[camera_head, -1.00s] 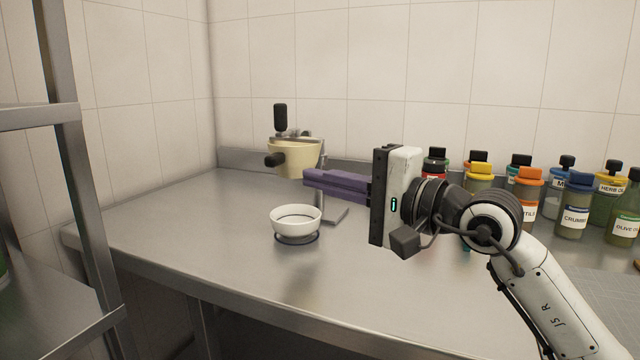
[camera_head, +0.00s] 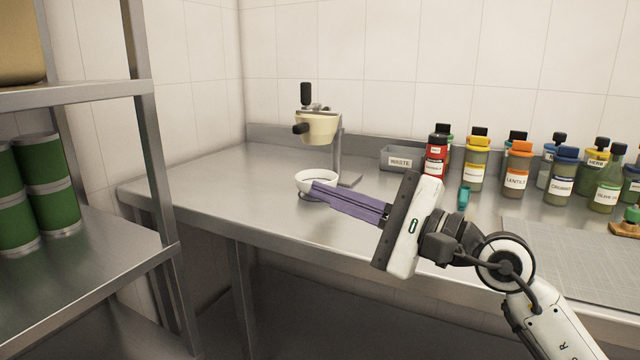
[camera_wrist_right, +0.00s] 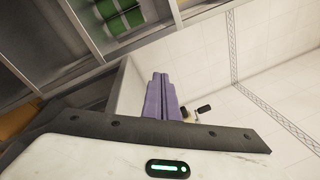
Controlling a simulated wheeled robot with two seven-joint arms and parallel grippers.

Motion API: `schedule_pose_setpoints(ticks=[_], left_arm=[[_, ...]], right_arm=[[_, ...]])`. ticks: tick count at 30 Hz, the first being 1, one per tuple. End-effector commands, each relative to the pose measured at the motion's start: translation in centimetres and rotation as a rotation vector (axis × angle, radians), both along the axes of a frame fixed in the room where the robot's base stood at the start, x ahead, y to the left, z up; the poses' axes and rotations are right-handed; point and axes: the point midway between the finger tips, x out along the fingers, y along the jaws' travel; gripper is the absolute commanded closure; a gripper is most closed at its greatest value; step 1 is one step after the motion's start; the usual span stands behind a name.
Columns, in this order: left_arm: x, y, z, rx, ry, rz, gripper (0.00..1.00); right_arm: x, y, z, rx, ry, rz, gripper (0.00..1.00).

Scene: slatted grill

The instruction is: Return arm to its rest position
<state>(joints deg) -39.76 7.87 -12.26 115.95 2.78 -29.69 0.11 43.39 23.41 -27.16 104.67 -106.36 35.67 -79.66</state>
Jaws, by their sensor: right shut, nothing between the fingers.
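My right gripper (camera_head: 318,190) reaches in from the right in the head view. Its two purple fingers are closed together with nothing between them, and they also show in the right wrist view (camera_wrist_right: 160,78). The fingertips appear in front of the white bowl (camera_head: 308,178) and hide part of it; I cannot tell whether they touch. The bowl stands on the steel counter (camera_head: 220,205), below the cream-coloured dispenser (camera_head: 317,128) with black knobs on its stand. My left gripper is not in view.
A steel shelf rack (camera_head: 150,160) with green cans (camera_head: 47,178) stands at the left. A grey WASTE bin (camera_head: 399,158), a red bottle (camera_head: 436,160) and several labelled bottles line the back right. A cutting mat (camera_head: 585,255) lies at the right. The counter's left part is clear.

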Motion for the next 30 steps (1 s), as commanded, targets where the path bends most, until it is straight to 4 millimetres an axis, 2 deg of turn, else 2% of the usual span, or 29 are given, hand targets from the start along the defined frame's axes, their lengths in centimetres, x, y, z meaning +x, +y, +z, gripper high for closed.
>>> schedule_pose_setpoints(ticks=[3,7,11,14,17,18,20,21,23,24,27,30], left_arm=[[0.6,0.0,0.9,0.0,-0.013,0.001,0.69],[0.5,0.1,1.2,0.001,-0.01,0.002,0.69],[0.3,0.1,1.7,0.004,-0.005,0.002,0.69],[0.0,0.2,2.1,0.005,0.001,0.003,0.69],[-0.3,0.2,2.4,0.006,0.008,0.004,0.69],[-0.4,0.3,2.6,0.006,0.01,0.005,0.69],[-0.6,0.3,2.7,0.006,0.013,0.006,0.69],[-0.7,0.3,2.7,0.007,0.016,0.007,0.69],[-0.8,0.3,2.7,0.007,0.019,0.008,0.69],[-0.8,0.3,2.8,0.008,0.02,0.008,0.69],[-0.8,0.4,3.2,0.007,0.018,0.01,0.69],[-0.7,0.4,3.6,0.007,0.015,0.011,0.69]], right_arm=[[-1.2,0.4,-1.2,0.195,0.176,0.06,1.0],[-2.2,-0.1,-2.8,0.469,0.424,0.123,1.0],[-2.8,-2.0,-5.7,0.879,0.784,0.175,1.0],[-3.0,-4.9,-9.8,1.286,1.112,0.188,1.0],[-3.6,-8.2,-15.7,1.721,1.411,0.162,1.0],[-4.3,-9.4,-18.5,1.901,1.517,0.141,1.0],[-5.5,-11.1,-22.7,2.157,1.642,0.1,1.0],[-6.6,-11.9,-25.4,2.32,1.71,0.068,1.0],[-8.7,-13.1,-29.4,2.565,1.785,0.01,1.0],[-10.3,-13.6,-31.9,-2.501,-1.669,0.029,1.0],[-15.1,-14.5,-37.8,-2.288,-1.348,0.114,1.0],[-20.0,-14.7,-42.2,-2.106,-1.074,0.176,1.0]])
